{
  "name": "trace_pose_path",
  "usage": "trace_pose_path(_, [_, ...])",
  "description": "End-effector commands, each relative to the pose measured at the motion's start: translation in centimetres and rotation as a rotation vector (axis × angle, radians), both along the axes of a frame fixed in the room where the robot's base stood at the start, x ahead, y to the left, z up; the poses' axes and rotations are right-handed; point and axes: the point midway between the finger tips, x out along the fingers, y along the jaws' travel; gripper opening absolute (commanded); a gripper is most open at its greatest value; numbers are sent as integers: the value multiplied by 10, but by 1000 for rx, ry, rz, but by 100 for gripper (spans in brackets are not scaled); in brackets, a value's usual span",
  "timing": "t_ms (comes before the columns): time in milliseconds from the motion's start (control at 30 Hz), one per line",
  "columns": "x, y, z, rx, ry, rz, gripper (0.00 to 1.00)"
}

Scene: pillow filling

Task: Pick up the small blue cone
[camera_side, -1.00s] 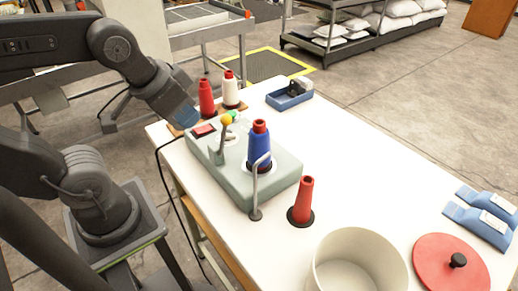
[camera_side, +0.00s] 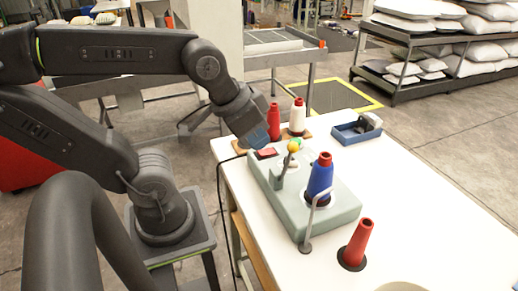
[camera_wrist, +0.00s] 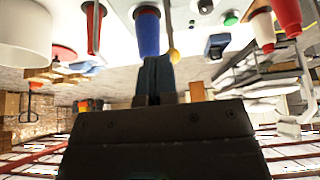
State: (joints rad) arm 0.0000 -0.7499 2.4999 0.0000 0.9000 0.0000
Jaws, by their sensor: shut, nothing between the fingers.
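The blue cone (camera_side: 319,180) with a red top stands upright on the grey-green machine base (camera_side: 345,208), beside a bent metal rod. In the wrist view, which is upside down, the blue cone (camera_wrist: 148,32) shows just beyond my fingertips. My gripper (camera_side: 255,138) is at the far left end of the machine base in the side view, apart from the cone. The fingers are shut and empty, close together in the wrist view (camera_wrist: 157,70).
A red cone (camera_side: 357,243) stands at the table's front. Another red cone (camera_side: 273,122) and a white cone (camera_side: 297,117) stand at the back. A yellow-knobbed lever (camera_side: 293,147) rises between my gripper and the blue cone. A blue tray (camera_side: 350,134) sits at the back right.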

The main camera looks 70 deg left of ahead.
Motion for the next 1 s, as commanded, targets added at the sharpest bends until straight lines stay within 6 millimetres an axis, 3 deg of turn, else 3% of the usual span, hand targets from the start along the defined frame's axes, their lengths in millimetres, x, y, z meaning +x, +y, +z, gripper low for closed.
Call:
trace_pose_path(200, [0,0,0,0,0,0,2])
trace_pose_path(1000, [0,0,0,0,0,0,76])
